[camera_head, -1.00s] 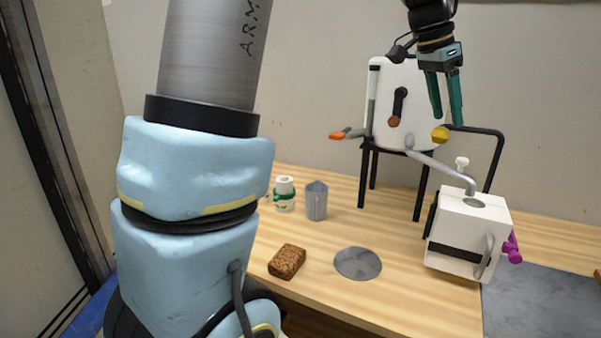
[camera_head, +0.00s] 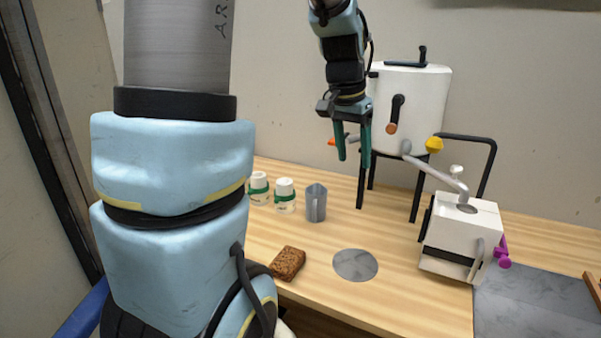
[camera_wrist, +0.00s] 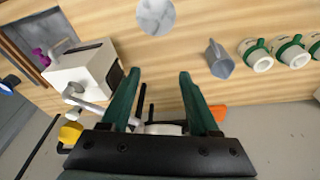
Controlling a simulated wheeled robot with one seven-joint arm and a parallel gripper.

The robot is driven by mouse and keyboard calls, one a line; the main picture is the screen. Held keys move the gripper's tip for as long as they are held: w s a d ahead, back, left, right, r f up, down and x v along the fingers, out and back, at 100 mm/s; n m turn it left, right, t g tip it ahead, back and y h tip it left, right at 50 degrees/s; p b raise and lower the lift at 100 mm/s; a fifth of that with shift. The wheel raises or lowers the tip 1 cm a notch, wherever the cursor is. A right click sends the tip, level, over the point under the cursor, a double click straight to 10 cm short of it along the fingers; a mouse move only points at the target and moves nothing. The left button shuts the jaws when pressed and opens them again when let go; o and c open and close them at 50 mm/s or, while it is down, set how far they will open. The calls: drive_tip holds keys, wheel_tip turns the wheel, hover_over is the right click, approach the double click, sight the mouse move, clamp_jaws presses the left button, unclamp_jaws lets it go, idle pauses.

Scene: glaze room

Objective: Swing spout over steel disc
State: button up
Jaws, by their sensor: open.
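The grey spout (camera_head: 437,172) runs from the lower front of the white tank (camera_head: 420,105) to the right, its bent end over the white box (camera_head: 460,232). In the wrist view the spout (camera_wrist: 92,106) also reaches to the box. The steel disc (camera_head: 355,265) lies flat on the wooden table, left of the box; the wrist view shows it too (camera_wrist: 155,16). My gripper (camera_head: 353,163) is open and empty, pointing down in the air left of the tank's front, apart from the spout. Its fingertips (camera_wrist: 163,76) show in the wrist view.
A grey jug (camera_head: 316,203), white jars with green bands (camera_head: 285,195) and a brown block (camera_head: 288,263) stand left of the disc. A yellow knob (camera_head: 433,144) sits by the spout's root. An orange-tipped lever (camera_wrist: 218,113) projects near my gripper. A grey slab (camera_head: 535,305) lies right.

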drive_tip(key=s+a+f+n+p, duration=0.1)
drive_tip(key=s+a+f+n, duration=0.1)
drive_tip(key=a, duration=0.3)
drive_tip(key=s+a+f+n+y+p, duration=0.1)
drive_tip(key=s+a+f+n, duration=0.1)
drive_tip(key=a, duration=0.4)
drive_tip(key=shift+s+n, duration=0.15)
drive_tip(key=shift+n, duration=0.25)
drive_tip(key=shift+f, duration=0.1)
drive_tip(key=shift+c, duration=0.4)
